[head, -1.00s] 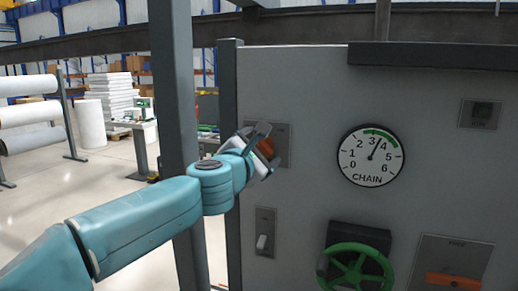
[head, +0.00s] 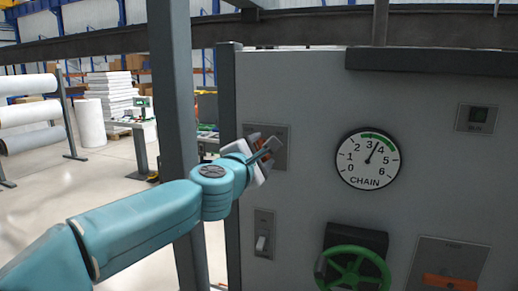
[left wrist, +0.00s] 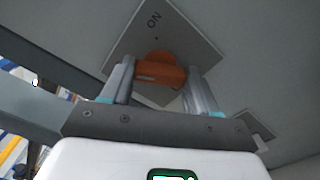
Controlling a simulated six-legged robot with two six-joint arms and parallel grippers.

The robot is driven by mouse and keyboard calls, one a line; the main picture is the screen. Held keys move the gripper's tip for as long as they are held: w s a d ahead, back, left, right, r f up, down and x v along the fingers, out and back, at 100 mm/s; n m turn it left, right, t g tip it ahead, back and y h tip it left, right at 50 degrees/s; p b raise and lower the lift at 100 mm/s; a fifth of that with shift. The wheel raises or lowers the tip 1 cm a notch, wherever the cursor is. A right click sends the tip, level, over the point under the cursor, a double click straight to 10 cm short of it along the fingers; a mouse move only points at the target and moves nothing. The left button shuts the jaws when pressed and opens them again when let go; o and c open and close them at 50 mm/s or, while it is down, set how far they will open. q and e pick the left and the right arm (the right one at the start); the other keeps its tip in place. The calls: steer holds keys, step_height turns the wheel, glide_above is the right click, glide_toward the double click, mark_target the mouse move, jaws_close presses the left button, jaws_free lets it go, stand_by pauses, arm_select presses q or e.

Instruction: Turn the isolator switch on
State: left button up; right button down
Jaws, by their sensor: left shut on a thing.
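The isolator switch has an orange handle (left wrist: 160,72) on a grey plate (left wrist: 186,38) marked "ON". In the left wrist view the handle lies between my left gripper's two fingers (left wrist: 160,88), which are shut on it. The "ON" mark is beyond the handle, near the plate's upper corner. In the head view the plate (head: 281,133) is at the panel's upper left, and my left gripper (head: 268,148) reaches it from the left, covering most of the handle. My right gripper is not in view.
The panel carries a round CHAIN gauge (head: 368,159), a small toggle switch (head: 262,242), a green handwheel (head: 355,252) and another orange handle (head: 450,282) at lower right. A grey post (head: 178,90) stands behind my left arm. A dark beam crosses above.

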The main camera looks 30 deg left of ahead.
arm_select(q)
steer(key=m+p, duration=0.4)
steer(key=m, duration=0.7)
steer(key=shift+r+m+p, duration=0.15)
steer(key=shift+m+p, duration=0.15)
steer(key=shift+a+m+p, duration=0.1)
steer(key=shift+m+p, duration=0.45)
steer(key=shift+m, duration=0.95)
steer(key=o, duration=1.1)
steer(key=shift+c, duration=0.2)
